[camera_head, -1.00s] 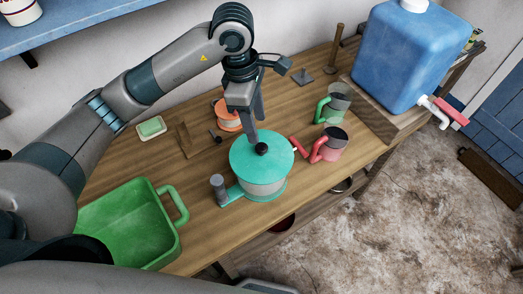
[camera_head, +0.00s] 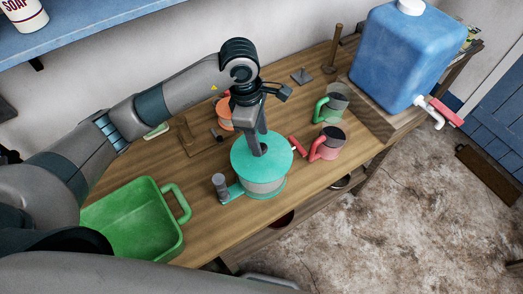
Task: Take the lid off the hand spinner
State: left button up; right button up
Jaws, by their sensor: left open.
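The hand spinner (camera_head: 265,187) stands upright on the wooden table, with a clear bowl, a teal base and a grey knob (camera_head: 219,182) on its left side arm. Its round teal lid (camera_head: 247,165) is on top. My left gripper (camera_head: 260,150) points down over the middle of the lid, open, with its fingers at the dark centre knob. The fingers mostly hide that knob, and I cannot tell whether they touch it. My right gripper is not in view.
A green basin (camera_head: 135,215) stands at the left front. A red mug (camera_head: 327,145) and a green mug (camera_head: 331,106) stand right of the spinner. An orange item (camera_head: 224,113) sits behind my gripper. A blue water container (camera_head: 405,55) stands at the back right.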

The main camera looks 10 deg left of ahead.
aim_at(276, 159)
pick_arm(q)
jog(key=shift+s+d+f+p, duration=0.15)
jog(key=shift+f+p, duration=0.35)
jog(key=shift+f, duration=0.9)
grip_shut()
